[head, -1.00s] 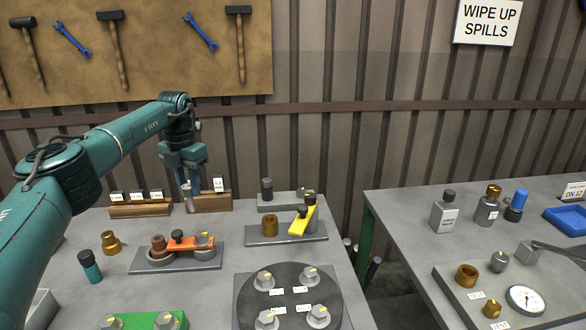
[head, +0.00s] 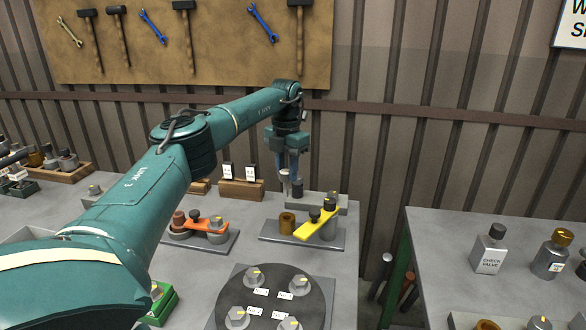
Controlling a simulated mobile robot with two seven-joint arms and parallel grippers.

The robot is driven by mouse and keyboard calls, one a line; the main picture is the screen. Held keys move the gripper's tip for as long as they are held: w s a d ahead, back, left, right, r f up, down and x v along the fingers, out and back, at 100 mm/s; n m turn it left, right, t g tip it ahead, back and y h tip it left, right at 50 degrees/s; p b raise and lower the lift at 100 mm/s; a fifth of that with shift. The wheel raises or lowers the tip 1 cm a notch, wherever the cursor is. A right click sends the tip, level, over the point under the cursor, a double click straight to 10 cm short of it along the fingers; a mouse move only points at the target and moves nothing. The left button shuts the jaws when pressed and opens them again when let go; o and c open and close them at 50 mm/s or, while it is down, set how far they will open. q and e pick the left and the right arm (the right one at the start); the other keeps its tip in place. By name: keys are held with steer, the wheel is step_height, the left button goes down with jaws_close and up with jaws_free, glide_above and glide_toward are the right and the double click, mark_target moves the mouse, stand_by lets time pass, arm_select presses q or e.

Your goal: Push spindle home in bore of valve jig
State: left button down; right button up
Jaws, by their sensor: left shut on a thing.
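My left gripper (head: 289,172) points down near the back of the left table, shut on a slim silvery piece (head: 284,181), which looks like the spindle. Its tip is partly lost among the fingers. A grey block (head: 320,203) with a dark upright post (head: 297,188) at its left end lies just beneath and to the right; it may be the valve jig. The held piece looks close to the post. I cannot tell whether it touches or sits over a bore. My right gripper is not in view.
In front stands a plate (head: 271,236) with a brass ring (head: 287,223) and a yellow lever (head: 313,226). An orange-lever fixture (head: 203,226) is left of it. A round dark plate (head: 270,306) with several knobs is at the front. Label holders (head: 241,190) stand behind-left.

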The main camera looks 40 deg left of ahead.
mark_target(286, 184)
arm_select(q)
steer(key=shift+w+d, duration=0.15)
steer(key=shift+r+p, duration=0.25)
steer(key=shift+p, duration=0.45)
step_height(286, 184, down, 4)
steer(key=shift+f+b, duration=0.15)
steer(key=shift+b, duration=0.5)
steer(key=shift+f, duration=0.9)
steer(key=shift+p, duration=0.75)
stand_by(0.6)
steer(key=shift+f, duration=0.1)
